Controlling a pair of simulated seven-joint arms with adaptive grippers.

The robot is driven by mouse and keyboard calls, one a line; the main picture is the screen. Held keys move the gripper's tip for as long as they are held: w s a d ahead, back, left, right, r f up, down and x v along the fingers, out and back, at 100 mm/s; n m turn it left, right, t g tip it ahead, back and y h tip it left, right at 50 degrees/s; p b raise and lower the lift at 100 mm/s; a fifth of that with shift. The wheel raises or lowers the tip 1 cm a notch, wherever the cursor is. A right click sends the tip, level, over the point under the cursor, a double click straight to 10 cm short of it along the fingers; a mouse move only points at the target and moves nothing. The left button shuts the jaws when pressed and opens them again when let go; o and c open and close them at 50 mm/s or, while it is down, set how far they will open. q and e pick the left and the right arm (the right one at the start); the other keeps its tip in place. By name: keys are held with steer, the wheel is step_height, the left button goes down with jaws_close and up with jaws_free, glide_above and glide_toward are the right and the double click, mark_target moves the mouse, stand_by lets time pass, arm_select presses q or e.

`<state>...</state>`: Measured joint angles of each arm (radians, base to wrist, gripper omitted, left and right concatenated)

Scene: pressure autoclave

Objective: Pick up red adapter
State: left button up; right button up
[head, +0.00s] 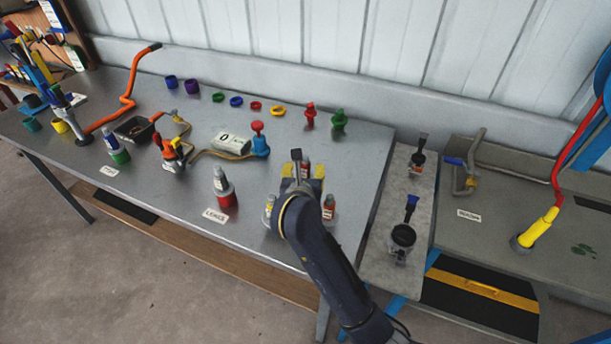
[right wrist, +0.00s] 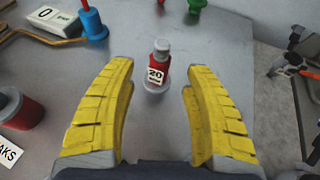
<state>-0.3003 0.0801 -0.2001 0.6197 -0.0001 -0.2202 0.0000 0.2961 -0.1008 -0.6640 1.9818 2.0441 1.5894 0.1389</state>
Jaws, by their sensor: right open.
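A red piece with a grey top and a "20" label (right wrist: 155,72) stands upright on the table in the right wrist view. Its grey top also shows beyond my gripper in the head view (head: 305,163). My right gripper (right wrist: 159,84) is open, with its yellow fingers on either side of this piece in the picture and a gap on both sides. Contact is not visible. Another red upright fitting (head: 310,116) stands farther back beside a green one (head: 339,122). I cannot tell which red piece is the adapter. My left gripper is not in view.
A red-based bottle (head: 223,187) stands left of my gripper, and a small red-labelled bottle (head: 329,207) stands close beside my right arm. A blue-and-red valve (head: 259,140) and a display box (head: 232,142) lie behind. Coloured rings (head: 278,110) lie at the back.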

mark_target(305, 167)
steer(key=shift+x, duration=2.85)
steer(key=shift+c, duration=0.3)
jaws_close()
